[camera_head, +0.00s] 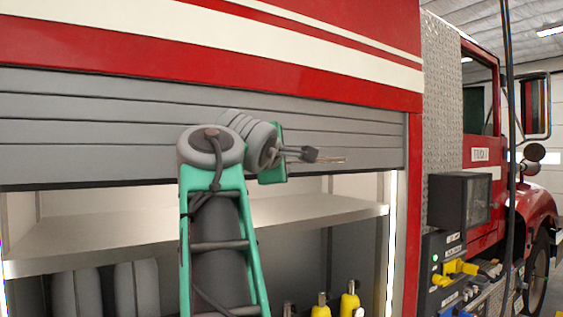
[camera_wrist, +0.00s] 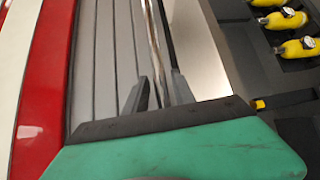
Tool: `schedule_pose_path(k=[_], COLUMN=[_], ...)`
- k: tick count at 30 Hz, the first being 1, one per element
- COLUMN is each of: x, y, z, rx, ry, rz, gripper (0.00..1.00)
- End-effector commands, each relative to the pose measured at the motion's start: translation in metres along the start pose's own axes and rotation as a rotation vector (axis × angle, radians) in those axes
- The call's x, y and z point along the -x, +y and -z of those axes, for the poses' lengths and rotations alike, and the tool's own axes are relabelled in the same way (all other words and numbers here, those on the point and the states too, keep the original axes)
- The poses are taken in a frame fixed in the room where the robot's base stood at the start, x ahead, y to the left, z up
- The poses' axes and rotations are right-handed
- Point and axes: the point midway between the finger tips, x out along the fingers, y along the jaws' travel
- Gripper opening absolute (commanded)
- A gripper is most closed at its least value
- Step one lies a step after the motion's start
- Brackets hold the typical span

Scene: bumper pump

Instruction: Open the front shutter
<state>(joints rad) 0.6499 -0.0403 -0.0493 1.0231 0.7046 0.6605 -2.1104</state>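The front shutter (camera_head: 60,130) is a grey slatted roller door on the red truck. It is partly raised, and its dark lower edge hangs above a lit shelf. Its slats also show in the wrist view (camera_wrist: 100,60). A thin shiny bar (camera_head: 333,160) runs near the lower slats and in the wrist view (camera_wrist: 153,35) passes toward the space between my fingers. My gripper (camera_head: 308,155) is in front of the lower right part of the shutter. In the wrist view, its two fingers (camera_wrist: 158,95) stand apart with a gap; contact with the bar is not clear.
Below the shutter is an open compartment with a metal shelf (camera_head: 110,232) and several yellow-topped bottles (camera_head: 348,303). A red side post (camera_head: 412,215) bounds it on the right. Farther right are a dark control panel (camera_head: 460,205) and the truck cab (camera_head: 482,150).

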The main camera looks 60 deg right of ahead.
Motion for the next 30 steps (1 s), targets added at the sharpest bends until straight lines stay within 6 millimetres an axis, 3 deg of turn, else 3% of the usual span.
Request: schedule_pose_path(k=[10, 21, 30], x=[0.002, 0.067, 0.078], y=[-0.001, 0.001, -0.001], z=[0.001, 0.004, 0.001], rx=[0.000, -0.002, 0.000], ry=[0.002, 0.008, 0.001], rz=[0.001, -0.002, 0.002], gripper=[0.38, 0.38, 0.38])
